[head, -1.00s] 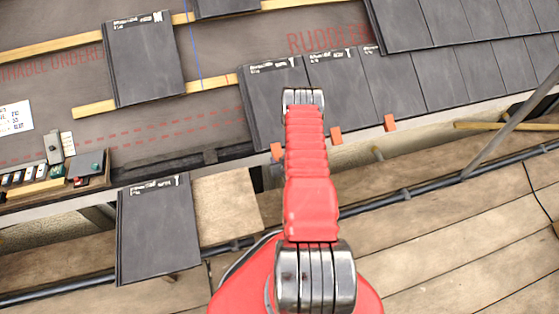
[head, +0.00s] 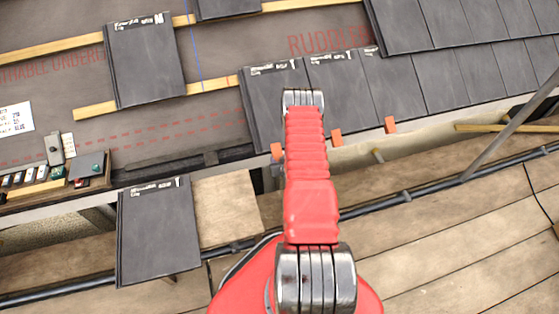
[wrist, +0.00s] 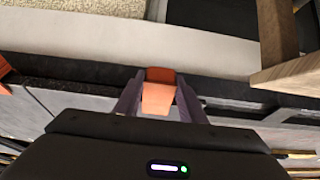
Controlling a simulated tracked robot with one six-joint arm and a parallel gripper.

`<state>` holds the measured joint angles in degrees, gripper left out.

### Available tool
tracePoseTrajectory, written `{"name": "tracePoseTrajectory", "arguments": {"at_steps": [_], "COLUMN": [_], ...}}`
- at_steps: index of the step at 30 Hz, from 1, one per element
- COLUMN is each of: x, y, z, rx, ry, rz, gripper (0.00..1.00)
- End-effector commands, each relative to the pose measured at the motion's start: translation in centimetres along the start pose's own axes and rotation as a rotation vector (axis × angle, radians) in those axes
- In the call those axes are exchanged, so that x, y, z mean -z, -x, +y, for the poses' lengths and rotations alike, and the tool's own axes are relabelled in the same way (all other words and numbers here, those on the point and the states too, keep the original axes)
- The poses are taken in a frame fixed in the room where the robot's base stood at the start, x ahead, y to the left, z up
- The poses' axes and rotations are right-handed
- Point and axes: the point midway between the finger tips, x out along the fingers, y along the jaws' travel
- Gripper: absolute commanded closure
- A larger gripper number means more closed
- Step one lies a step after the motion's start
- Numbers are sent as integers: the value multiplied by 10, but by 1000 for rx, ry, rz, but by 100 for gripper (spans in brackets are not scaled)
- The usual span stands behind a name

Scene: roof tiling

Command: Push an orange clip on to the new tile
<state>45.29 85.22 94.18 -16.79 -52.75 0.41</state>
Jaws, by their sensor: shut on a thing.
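The leftmost eaves tile (head: 262,105), dark grey with white print along its top, lies at the left end of the bottom row. An orange clip (head: 277,150) is at its lower edge, just left of my red arm. In the wrist view my gripper (wrist: 158,88) is shut on an orange clip (wrist: 158,95), with a purple finger on each side. The clip is at the dark tile edge; I cannot tell how far it is seated. My arm hides most of the gripper in the head view.
More orange clips (head: 336,137) (head: 390,124) sit along the eaves to the right. A spare tile (head: 155,230) lies on a board at lower left. Loose tiles (head: 145,60) lie on battens. A grey pole (head: 510,120) slants at right. A timber (wrist: 288,70) shows right of the gripper.

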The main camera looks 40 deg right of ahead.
Motion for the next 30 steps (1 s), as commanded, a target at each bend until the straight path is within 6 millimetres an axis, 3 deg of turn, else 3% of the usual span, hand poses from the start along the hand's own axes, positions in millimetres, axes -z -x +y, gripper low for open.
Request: {"name": "tracePoseTrajectory", "arguments": {"at_steps": [8,9,18,30], "x": [4,4,2,2], "y": [-1,-1,0,4], "z": [1,1,0,0], "rx": [-1,-1,0,0], "ry": [1,1,0,0], "rz": [6,6,2,-1], "gripper": [100,62,42,42]}}
